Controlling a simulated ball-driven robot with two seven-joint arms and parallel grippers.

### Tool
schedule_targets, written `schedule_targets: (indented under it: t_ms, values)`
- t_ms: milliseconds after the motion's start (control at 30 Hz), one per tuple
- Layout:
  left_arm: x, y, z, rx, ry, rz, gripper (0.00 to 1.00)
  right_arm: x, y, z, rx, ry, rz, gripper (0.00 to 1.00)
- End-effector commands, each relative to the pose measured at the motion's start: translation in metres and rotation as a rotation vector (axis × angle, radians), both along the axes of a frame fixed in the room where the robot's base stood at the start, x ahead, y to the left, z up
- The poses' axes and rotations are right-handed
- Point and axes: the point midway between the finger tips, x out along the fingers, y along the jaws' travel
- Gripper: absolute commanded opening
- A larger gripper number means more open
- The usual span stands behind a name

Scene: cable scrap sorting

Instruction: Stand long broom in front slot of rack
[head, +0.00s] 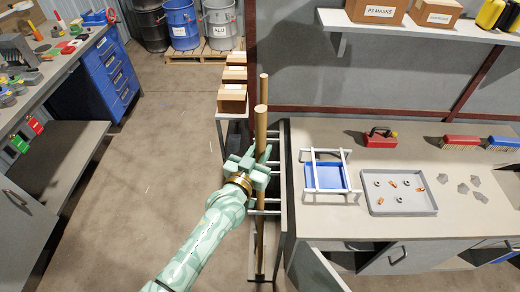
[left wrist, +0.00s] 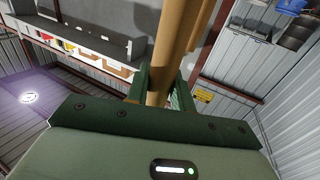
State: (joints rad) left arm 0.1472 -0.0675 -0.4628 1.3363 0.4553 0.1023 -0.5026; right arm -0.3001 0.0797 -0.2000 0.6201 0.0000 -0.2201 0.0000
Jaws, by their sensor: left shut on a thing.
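My left gripper (head: 257,170) is shut on a long wooden broom handle (head: 260,128), which stands about upright at the rack. In the left wrist view the same handle (left wrist: 170,55) runs up between the fingers (left wrist: 162,88). A second wooden pole (head: 264,88) stands just behind it. The rack (head: 275,212), with pale crossbars, stands against the left end of the workbench. The held handle runs down along the rack toward its low front end. I cannot tell whether it is inside the front slot, and I cannot make out the broom's head. My right gripper is not in view.
The workbench (head: 350,228) at right carries a blue tray in a white frame (head: 327,175), a grey tray (head: 400,205) of small parts and a red box (head: 380,138). Cardboard boxes (head: 233,95) sit behind the rack. The floor (head: 165,150) at left is clear.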

Motion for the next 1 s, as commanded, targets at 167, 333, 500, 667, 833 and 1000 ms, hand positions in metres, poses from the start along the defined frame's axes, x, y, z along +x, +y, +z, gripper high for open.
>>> schedule_targets:
  t_ms: [167, 333, 500, 667, 833, 1000]
  values:
    - [0.0006, -0.0002, 0.002, -0.002, -0.004, 0.0, 0.0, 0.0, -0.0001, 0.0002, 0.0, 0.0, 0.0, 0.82]
    - [0.0006, -0.0002, 0.0021, -0.002, -0.004, 0.0, 0.0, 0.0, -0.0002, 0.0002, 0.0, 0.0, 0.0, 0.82]
    - [0.0005, -0.0003, 0.0019, -0.002, -0.004, 0.0, 0.49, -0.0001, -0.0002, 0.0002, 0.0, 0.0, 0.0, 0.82]
    - [0.0003, -0.0003, 0.0012, -0.001, -0.002, 0.0, 0.49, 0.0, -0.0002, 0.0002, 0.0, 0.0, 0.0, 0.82]
    - [-0.0001, 0.0, -0.0004, 0.001, 0.0, 0.0, 0.82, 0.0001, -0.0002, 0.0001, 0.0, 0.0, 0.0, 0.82]
    - [0.0, -0.0001, 0.0001, 0.001, 0.0, 0.0, 0.82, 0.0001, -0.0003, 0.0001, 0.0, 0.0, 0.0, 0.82]
